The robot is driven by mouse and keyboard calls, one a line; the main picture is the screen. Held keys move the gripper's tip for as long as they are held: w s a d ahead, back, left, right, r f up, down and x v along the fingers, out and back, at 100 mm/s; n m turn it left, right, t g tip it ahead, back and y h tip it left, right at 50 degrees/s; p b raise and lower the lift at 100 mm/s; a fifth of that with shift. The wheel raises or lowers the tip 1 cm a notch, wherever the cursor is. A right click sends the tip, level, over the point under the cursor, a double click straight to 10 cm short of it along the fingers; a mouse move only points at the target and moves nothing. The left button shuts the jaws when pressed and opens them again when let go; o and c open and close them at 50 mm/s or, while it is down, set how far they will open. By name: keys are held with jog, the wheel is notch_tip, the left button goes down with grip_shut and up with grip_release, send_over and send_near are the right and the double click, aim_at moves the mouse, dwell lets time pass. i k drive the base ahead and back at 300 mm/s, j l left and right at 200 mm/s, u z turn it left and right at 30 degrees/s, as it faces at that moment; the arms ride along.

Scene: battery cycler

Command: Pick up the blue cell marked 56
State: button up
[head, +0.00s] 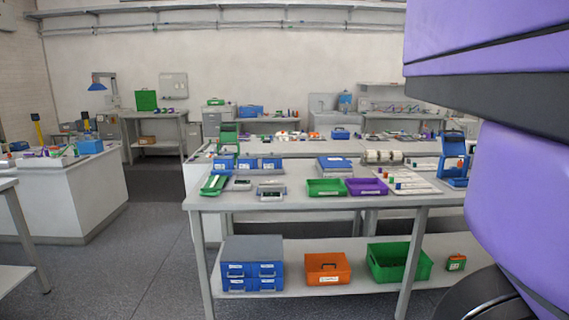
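Several small upright cells stand on a white mat (418,188) at the right of the near table. One of them looks like a small blue cell (398,184), with a green one and an orange one just behind it. They are too small for any number to be read, so I cannot tell which is marked 56. My gripper is not in view. Large purple and dark parts of my own arm fill the right side of the head view and hide what is behind them.
The near table (300,204) holds a green tray (327,194), a purple tray (366,193), a small scale (271,198) and a blue stand (453,182). Its lower shelf carries blue drawers, an orange case (327,279) and a green crate (396,275). Open floor lies at left.

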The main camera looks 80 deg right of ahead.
aim_at(223, 165)
jog(key=z, duration=1.75)
